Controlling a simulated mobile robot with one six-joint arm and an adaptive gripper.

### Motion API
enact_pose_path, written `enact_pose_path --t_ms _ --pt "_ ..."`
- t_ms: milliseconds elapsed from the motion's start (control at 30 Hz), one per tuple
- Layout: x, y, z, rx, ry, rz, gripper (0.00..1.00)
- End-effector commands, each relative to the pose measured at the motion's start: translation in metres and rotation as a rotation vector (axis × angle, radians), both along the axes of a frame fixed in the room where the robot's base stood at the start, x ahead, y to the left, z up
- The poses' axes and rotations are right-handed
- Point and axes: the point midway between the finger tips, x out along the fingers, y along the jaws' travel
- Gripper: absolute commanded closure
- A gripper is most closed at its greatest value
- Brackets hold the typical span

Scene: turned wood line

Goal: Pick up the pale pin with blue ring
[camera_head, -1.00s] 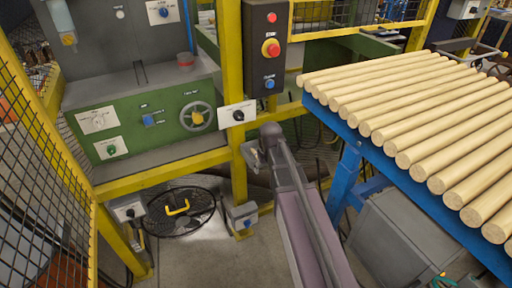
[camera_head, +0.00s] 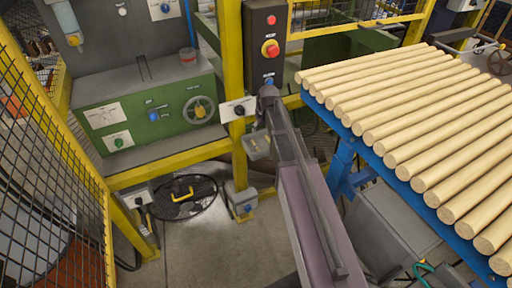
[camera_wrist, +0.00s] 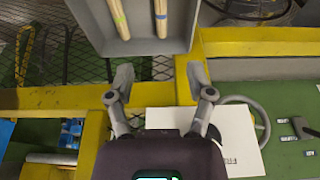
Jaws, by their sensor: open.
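The pale pin with the blue ring (camera_wrist: 161,18) lies in a grey tray (camera_wrist: 143,46) at the top of the wrist view. A second pale pin (camera_wrist: 119,18) with a greenish ring lies to its left, apart from it. The upper ends of both pins are cut off by the picture edge. My gripper (camera_wrist: 160,78) is open and empty, its two fingers spread just below the tray's near edge in the picture. In the head view the tray (camera_head: 257,147) hangs beside the yellow post, left of my arm; the ring colours are too small to tell there.
A yellow post (camera_head: 231,70) and rail stand close to the tray. A control box (camera_head: 265,20) with red buttons is above it. A green machine (camera_head: 135,115) is at left. A blue-framed rack of pale rods (camera_head: 400,95) fills the right.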

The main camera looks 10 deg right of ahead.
Motion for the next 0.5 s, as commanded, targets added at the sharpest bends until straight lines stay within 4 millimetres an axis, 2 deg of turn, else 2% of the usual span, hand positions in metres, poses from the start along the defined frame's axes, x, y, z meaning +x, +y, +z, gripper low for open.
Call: enact_pose_path --t_ms 233,500 --pt "0.001 0.002 -0.007 -0.001 0.001 0.001 0.31" --pt "0.007 0.003 -0.027 -0.001 0.001 0.001 0.31"
